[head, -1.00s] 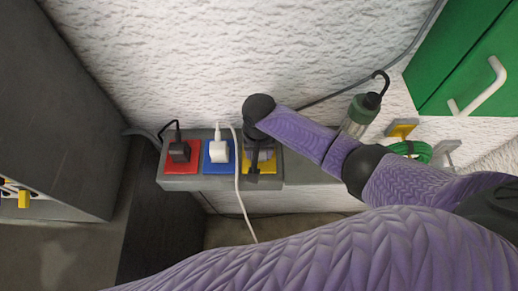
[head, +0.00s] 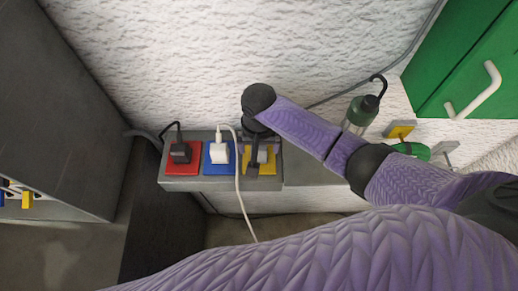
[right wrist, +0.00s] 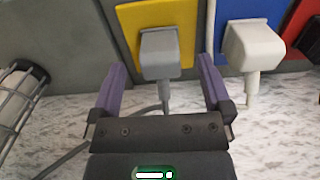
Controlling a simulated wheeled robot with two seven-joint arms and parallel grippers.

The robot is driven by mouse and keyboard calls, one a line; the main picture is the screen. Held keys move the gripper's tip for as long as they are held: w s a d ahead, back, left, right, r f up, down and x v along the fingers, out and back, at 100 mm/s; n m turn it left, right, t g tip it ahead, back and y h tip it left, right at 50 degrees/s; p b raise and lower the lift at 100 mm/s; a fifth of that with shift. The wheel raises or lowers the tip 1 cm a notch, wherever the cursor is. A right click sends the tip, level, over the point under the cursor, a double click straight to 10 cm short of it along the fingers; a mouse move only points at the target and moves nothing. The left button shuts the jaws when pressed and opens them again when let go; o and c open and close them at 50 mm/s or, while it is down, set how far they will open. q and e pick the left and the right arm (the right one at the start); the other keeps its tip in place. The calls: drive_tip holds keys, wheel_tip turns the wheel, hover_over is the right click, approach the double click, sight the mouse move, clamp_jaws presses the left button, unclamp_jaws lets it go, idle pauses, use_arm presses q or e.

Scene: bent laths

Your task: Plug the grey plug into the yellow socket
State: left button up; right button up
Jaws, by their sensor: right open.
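The grey plug (right wrist: 160,54) sits at the middle of the yellow socket (right wrist: 132,22) in the right wrist view, its body against the plate and its cable leaving the end toward me. No gap shows between plug and plate, though the contact face is hidden. My right gripper (right wrist: 160,68) is open, one purple finger on each side of the plug, with clear space on both sides. In the head view the yellow socket (head: 264,171) is the rightmost of three, and my right gripper (head: 258,147) partly hides it and the plug. My left gripper is not in view.
A white plug (head: 219,153) is in the blue socket (head: 216,168), a black plug (head: 180,151) in the red socket (head: 184,167). The white cable hangs close to the yellow socket. A green-topped lamp (head: 361,112) and green cabinet (head: 470,65) stand right.

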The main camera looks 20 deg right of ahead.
wheel_tip(320, 180, up, 6)
drive_tip(key=shift+f+p, duration=0.1)
drive_tip(key=shift+p, duration=0.35)
